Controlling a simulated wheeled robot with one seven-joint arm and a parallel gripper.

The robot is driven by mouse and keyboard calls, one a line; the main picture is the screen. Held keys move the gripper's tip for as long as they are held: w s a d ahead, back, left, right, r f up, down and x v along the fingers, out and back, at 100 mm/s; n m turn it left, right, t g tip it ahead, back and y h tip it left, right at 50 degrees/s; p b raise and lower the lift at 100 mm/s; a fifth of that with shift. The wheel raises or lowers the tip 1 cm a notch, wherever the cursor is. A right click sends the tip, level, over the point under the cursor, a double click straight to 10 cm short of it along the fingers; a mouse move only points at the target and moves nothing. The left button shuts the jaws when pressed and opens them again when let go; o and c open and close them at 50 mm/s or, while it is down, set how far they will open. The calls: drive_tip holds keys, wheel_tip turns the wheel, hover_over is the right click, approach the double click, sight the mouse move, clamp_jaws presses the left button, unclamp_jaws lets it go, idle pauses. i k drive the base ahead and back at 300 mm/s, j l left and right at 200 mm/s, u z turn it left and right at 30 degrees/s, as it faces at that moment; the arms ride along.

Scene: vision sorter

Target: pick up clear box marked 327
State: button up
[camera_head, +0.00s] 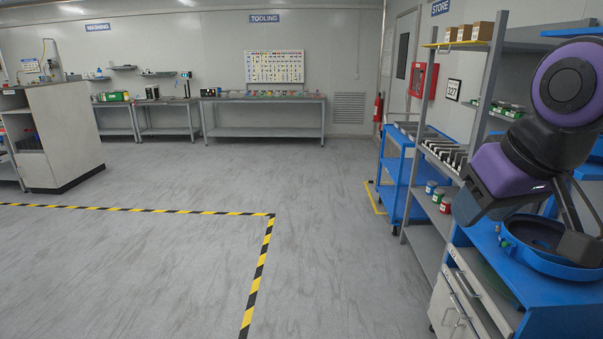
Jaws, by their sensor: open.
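I cannot make out a clear box marked 327 in this view. The number 327 shows on a white, dark-framed wall sign (453,89) at the right, beyond the shelf rack. My purple and black arm fills the right side. My gripper (580,222) hangs at its lower end, over a blue round bowl (520,252) on the blue worktop. Its dark fingers are apart, and I see nothing between them. Part of it is cut off by the right edge.
A grey shelf rack (430,202) holds small boxes, dark upright items and jars. A blue cart (396,172) stands beyond it. Benches line the back wall, and a grey cabinet (55,140) stands left. The grey floor (180,260) is clear, with yellow-black tape marking an area.

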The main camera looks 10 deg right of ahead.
sight(502, 104)
drive_tip(key=i, duration=5.4)
drive_tip(key=i+z, duration=0.2)
drive_tip(key=i, duration=0.25)
drive_tip(key=i+j+z, duration=0.15)
drive_tip(key=i, duration=0.25)
drive_tip(key=i+j+z, duration=0.2)
drive_tip(key=i, duration=0.25)
drive_tip(key=z, duration=3.5)
